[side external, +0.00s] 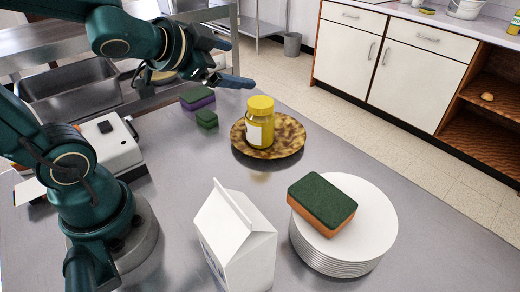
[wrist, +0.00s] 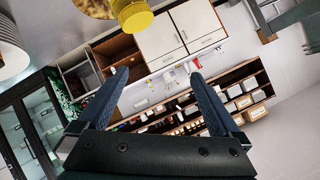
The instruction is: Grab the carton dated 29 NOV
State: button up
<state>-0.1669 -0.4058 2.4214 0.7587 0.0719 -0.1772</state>
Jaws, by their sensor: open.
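A white gable-top carton (side external: 236,240) stands upright at the front of the steel table in the side view. No date can be read on it; only a trace of print shows low on its left face. My gripper (side external: 228,62) is open and empty, up at the back left of the table, well away from the carton. In the wrist view my gripper's two fingers (wrist: 155,80) are spread with nothing between them.
A stack of white plates (side external: 375,225) with a green and orange sponge (side external: 322,200) on top stands right of the carton. A yellow jar (side external: 260,122) sits on a brown mottled plate (side external: 295,140). Two sponges (side external: 198,97) lie at the back. A white device (side external: 110,145) is at left.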

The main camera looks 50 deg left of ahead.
jog(key=w+d+m+t+h, duration=0.1)
jog(key=w+d+m+h, duration=0.2)
jog(key=m+h, duration=0.15)
jog(key=m+g+h, duration=1)
jog(key=g+h, duration=0.2)
jog(key=g, duration=0.2)
send_near(254, 270)
jog(key=shift+x, duration=3.15)
jog(key=c, duration=1.5)
grip_shut()
